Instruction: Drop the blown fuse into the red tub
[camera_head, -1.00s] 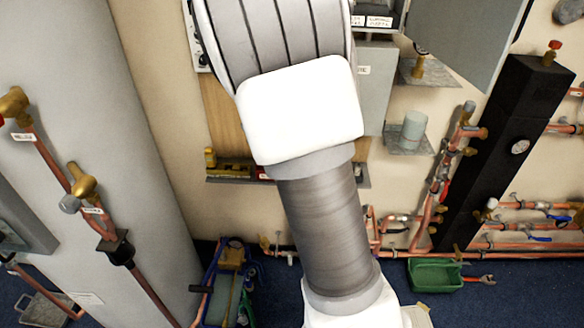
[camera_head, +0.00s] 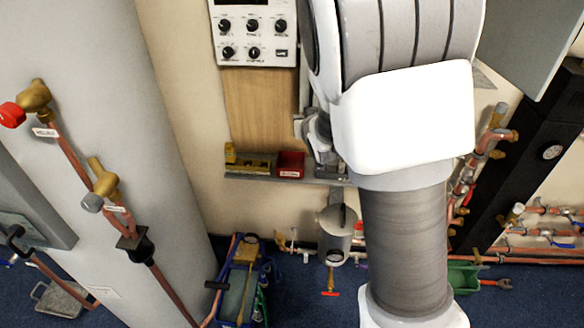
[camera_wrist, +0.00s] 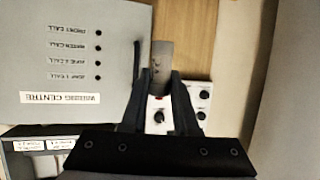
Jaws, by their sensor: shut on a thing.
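The red tub (camera_head: 290,163) is small and sits on the narrow wall shelf in the head view, just left of my arm. In the wrist view my gripper (camera_wrist: 162,80) is shut on a grey, slim piece, which I take to be the blown fuse (camera_wrist: 162,58). It sticks out beyond the fingertips. In the head view my arm covers much of the middle, and my wrist shows beside its left edge, a little above and right of the tub. The fingertips and fuse are not clear there. The tub is not seen in the wrist view.
A white panel with knobs (camera_head: 254,30) is above, on a wooden board (camera_head: 258,105). The wrist view shows a grey labelled box (camera_wrist: 70,60). A grey pillar (camera_head: 130,130) stands at left.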

